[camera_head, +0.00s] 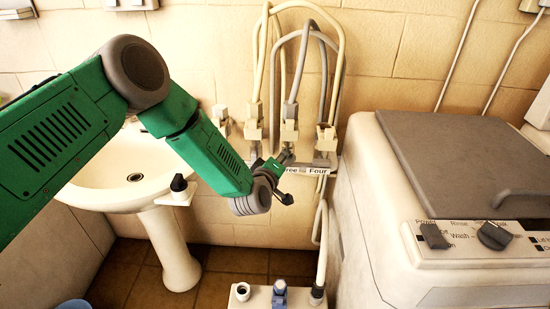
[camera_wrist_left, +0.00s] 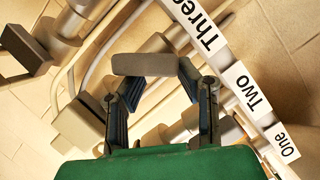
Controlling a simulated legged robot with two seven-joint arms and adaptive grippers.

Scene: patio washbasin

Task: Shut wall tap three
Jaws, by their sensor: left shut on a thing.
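The row of wall taps is on the tiled wall at the centre of the head view, with label plates below; "Four" (camera_head: 317,170) and the end of "Three" show. Wall tap three (camera_head: 289,130) stands above its label. My left gripper (camera_head: 276,165) is in front of it, partly hiding the lower tap and label. In the left wrist view, the gripper's two fingers (camera_wrist_left: 155,100) close around a grey lever handle (camera_wrist_left: 145,65), which appears to be tap three's. Labels "Three" (camera_wrist_left: 200,30), "Two" and "One" run beside it. My right gripper is not in view.
Tap four (camera_head: 326,138) is close on the right, with its dark lever (camera_wrist_left: 25,60) in the wrist view. Hoses (camera_head: 340,60) loop above the taps. A washing machine (camera_head: 390,230) stands right, a white basin (camera_head: 110,195) left, and a low pipe box (camera_head: 258,297) below.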

